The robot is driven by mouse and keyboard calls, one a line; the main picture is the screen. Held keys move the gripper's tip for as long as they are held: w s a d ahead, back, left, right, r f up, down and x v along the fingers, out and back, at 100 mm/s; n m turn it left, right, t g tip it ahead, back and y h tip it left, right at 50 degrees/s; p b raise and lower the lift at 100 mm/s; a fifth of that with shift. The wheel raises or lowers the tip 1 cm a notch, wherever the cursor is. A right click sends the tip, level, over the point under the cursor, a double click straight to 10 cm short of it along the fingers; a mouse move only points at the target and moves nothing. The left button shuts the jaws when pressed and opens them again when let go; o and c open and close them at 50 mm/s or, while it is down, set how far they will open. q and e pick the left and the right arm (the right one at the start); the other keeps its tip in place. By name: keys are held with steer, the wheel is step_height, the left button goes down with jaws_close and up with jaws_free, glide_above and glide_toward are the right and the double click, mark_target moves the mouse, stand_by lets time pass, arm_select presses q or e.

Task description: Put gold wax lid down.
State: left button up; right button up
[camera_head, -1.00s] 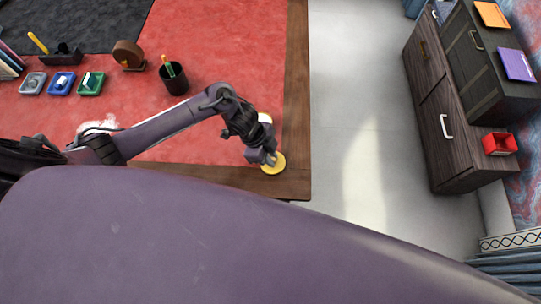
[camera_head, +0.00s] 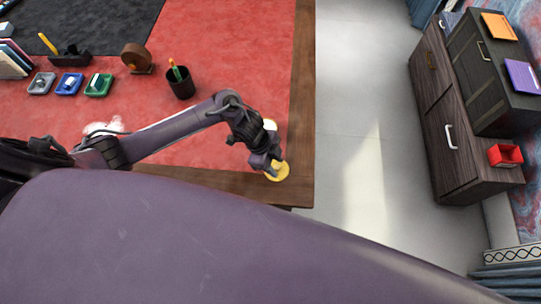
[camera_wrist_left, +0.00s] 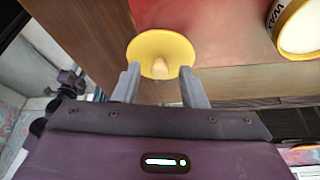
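The gold wax lid (camera_head: 282,172) is a yellow disc lying on the wooden border at the desk's front right corner. In the left wrist view the lid (camera_wrist_left: 146,46) has a small pale knob in its middle, facing my gripper. My left gripper (camera_head: 271,167) is right at the lid. In the left wrist view its two fingers (camera_wrist_left: 160,72) stand apart on either side of the knob, with gaps to it. A pale jar with a yellow rim and dark lettering (camera_wrist_left: 301,25) is at the upper right there. My right gripper is not in view.
The desk's wooden border (camera_head: 304,70) ends in a drop to the pale floor (camera_head: 350,120). A black pen cup (camera_head: 180,85) and small coloured trays (camera_head: 69,84) stand farther back. The red leather between them and my left arm is mostly clear.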

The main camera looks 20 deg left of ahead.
arm_select(q)
steer(key=b+v, duration=0.1)
steer(key=v, duration=1.1)
steer(key=shift+s, duration=0.1)
